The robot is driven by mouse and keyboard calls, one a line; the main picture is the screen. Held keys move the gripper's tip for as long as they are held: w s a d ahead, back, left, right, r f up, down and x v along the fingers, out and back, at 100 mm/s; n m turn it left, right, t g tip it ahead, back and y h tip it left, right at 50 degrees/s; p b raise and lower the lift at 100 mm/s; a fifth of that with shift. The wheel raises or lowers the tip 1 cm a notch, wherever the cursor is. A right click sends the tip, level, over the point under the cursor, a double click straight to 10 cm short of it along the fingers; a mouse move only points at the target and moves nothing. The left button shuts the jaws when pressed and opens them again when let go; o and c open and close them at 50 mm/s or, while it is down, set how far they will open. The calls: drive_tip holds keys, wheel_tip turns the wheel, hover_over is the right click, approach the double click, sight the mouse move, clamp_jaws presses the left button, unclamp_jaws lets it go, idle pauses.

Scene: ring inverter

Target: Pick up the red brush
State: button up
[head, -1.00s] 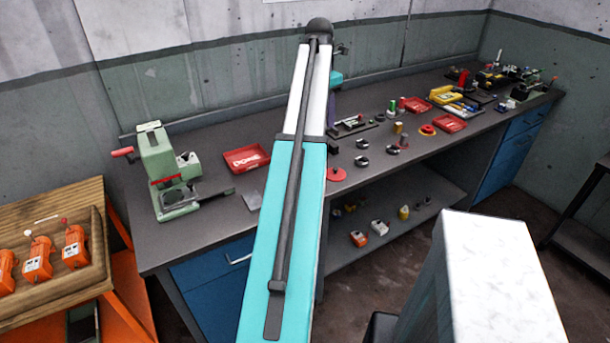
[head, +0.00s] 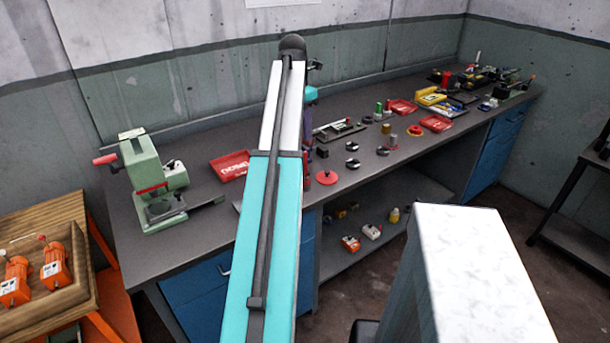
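I cannot make out a brush for certain; the small items on the bench are too small to tell. A round red piece with a small knob (head: 326,177) lies near the bench's front edge, just right of my arm. Several small red items stand among the tools at the far right end, one of them a red block (head: 447,77). My teal and white arm reaches up over the bench (head: 400,150). Its wrist shows only in part, and the gripper is hidden behind the arm.
A green press (head: 143,165) and a red tray (head: 229,166) stand left of my arm. Two more red trays (head: 436,123) (head: 402,107) lie to the right among small parts. A wooden tray (head: 75,296) with orange units is at lower left. A white block (head: 480,260) fills the lower right.

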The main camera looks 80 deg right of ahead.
sight(306, 151)
drive_tip(key=shift+s+d+f+p, duration=0.1)
drive_tip(key=shift+s+f+p, duration=0.1)
drive_tip(key=shift+f, duration=1.1)
drive_tip(key=shift+s+d+f+p, duration=0.15)
drive_tip(key=shift+f+p, duration=0.1)
drive_tip(key=shift+f, duration=1.05)
drive_tip(key=shift+s+d+f+p, duration=0.1)
drive_tip(key=shift+f+p, duration=0.1)
drive_tip(key=shift+f, duration=1.1)
drive_tip(key=shift+a+f+p, duration=0.25)
drive_tip(key=shift+f+p, duration=0.35)
drive_tip(key=shift+f, duration=0.65)
drive_tip(key=shift+s+d+f+p, duration=0.15)
drive_tip(key=shift+f+p, duration=0.15)
drive_tip(key=shift+f, duration=1.05)
clamp_jaws()
